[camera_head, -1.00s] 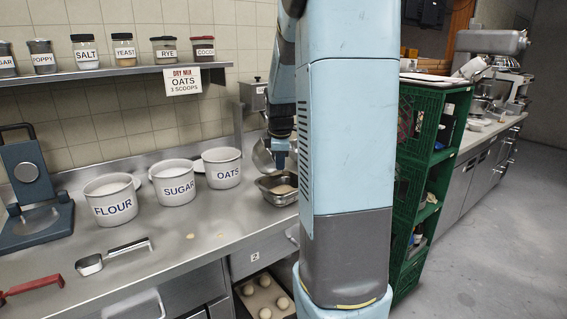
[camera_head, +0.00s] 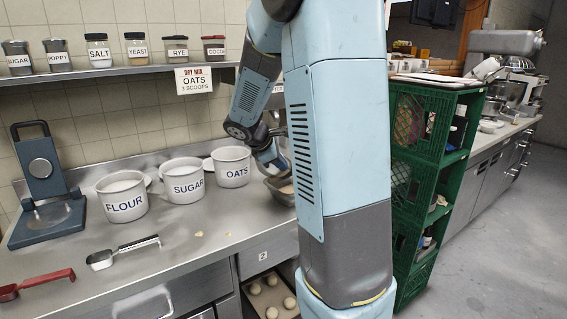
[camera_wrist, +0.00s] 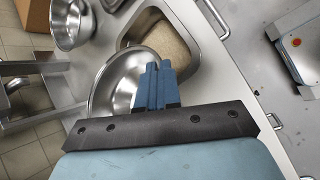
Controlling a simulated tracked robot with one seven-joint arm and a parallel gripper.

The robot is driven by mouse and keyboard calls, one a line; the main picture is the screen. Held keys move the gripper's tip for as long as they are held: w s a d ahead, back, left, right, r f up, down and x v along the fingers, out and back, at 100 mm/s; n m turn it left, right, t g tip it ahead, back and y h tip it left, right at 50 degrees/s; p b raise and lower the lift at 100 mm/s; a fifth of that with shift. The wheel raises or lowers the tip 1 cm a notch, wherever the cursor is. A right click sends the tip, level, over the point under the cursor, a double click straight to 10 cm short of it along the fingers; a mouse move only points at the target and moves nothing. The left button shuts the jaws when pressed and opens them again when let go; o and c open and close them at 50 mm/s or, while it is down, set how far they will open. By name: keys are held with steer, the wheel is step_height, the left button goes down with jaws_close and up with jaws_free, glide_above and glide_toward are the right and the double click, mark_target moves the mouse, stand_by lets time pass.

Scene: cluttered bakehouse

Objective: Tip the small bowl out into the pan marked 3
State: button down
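My gripper (camera_wrist: 155,88) has its blue fingers close together on the rim of a small steel bowl (camera_wrist: 112,82). The bowl is tilted, and the inside I can see is bare, shiny metal. In the head view my gripper (camera_head: 268,158) is above the back of the counter, right of the OATS tub, with the bowl mostly hidden behind it. A rectangular steel pan (camera_wrist: 222,28) with tan, grainy stuff in it lies right beside and below the bowl. The pan (camera_head: 284,198) also shows in the head view, partly behind my arm. No number is readable on it.
FLOUR (camera_head: 124,204), SUGAR (camera_head: 184,186) and OATS (camera_head: 232,172) tubs stand left of the pan. Another steel bowl (camera_wrist: 70,35) shows in the wrist view. Green crates (camera_head: 425,150) stand at right.

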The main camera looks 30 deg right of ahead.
steer(key=shift+w+a+r+n+g+h, duration=0.15)
steer(key=shift+a+r+h, duration=0.1)
steer(key=shift+h, duration=0.6)
steer(key=shift+s+a+r+n+g+h, duration=0.15)
steer(key=shift+r+n+g+h, duration=0.1)
steer(key=shift+h, duration=0.65)
steer(key=shift+w+a+r+n+g+h, duration=0.15)
steer(key=shift+a+r+h, duration=0.1)
steer(key=shift+h, duration=0.6)
